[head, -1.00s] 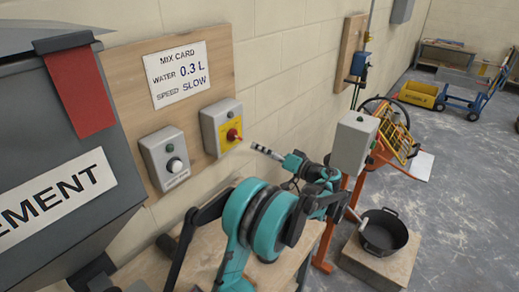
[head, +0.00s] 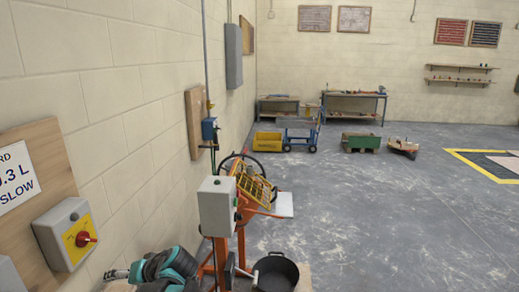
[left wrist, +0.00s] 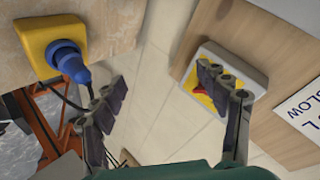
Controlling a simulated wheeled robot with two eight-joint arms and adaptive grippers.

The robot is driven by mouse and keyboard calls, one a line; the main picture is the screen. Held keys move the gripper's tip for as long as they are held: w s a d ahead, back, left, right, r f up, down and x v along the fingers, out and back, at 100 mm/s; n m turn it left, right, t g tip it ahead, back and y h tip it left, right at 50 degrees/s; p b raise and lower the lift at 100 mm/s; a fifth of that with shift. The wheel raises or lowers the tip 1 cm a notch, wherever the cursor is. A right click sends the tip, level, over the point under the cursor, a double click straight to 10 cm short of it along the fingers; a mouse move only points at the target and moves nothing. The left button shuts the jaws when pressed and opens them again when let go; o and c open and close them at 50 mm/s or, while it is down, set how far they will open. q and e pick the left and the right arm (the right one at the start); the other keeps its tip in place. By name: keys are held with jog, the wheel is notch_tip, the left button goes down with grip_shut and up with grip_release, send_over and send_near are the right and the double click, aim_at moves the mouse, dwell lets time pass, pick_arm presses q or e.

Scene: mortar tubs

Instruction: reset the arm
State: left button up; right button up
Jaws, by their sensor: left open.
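My left gripper (head: 117,274) shows at the bottom left of the head view, at the end of my teal arm, right of and below the grey switch box (head: 66,234) with its red knob on a yellow plate. In the left wrist view my left gripper (left wrist: 162,98) is open, with nothing between its fingers. There, the switch box (left wrist: 240,75) is partly hidden behind the right finger, and I cannot tell whether they touch. A blue plug (left wrist: 70,65) in a yellow socket (left wrist: 40,38) is at the upper left. My right gripper is not in view.
An orange mixer frame (head: 240,245) with a grey control box (head: 217,205) stands close to the right of my arm. A black tub (head: 275,272) is beside it. The wall is close on the left. Open grey floor (head: 390,230) lies to the right.

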pick_arm(q)
jog(key=s+d+f+m+t+h, duration=0.1)
jog(key=s+d+f+h, duration=0.2)
jog(key=s+d+h, duration=0.2)
jog(key=s+d+f+m+t+h, duration=0.2)
jog(key=s+d+f+h, duration=0.2)
jog(key=s+d, duration=0.7)
jog(key=shift+s+d+f+m+h, duration=0.3)
jog(key=shift+d+h, duration=0.3)
jog(key=shift+d, duration=0.45)
